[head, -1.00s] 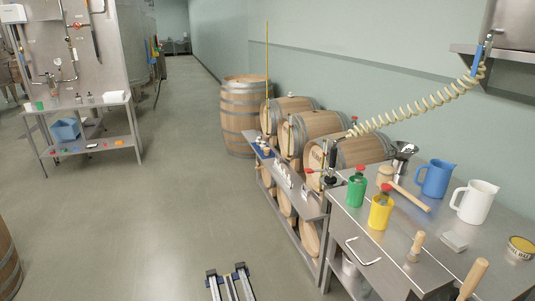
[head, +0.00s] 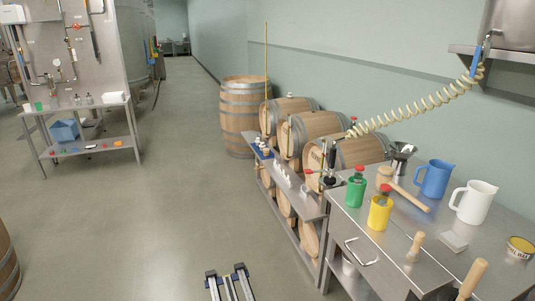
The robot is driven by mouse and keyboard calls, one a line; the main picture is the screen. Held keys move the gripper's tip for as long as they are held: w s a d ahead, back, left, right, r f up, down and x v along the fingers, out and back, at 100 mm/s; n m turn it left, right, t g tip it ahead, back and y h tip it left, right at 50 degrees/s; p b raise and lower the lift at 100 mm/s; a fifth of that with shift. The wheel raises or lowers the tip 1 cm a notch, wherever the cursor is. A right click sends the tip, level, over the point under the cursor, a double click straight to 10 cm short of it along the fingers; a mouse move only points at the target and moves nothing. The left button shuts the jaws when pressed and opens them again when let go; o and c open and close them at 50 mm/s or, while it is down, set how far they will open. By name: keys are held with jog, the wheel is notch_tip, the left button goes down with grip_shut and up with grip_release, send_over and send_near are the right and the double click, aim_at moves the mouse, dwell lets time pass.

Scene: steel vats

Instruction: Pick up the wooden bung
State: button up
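I cannot clearly single out the wooden bung; at this size no piece is plainly it. Small pale and wooden-looking pieces (head: 263,148) stand on a blue holder on the narrow steel shelf in front of the barrels. More small pale pieces (head: 283,172) sit farther along that shelf, too small to name.
Wooden barrels (head: 318,124) lie racked behind the shelf. The steel table (head: 345,222) at right holds a mallet (head: 409,199), green and yellow bottles, blue and white jugs (head: 474,202) and wooden-handled tools. A coiled hose (head: 420,110) hangs above. The floor (head: 170,215) at left is open.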

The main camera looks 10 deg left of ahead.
jog(key=shift+o, duration=0.4)
jog(key=o, duration=0.7)
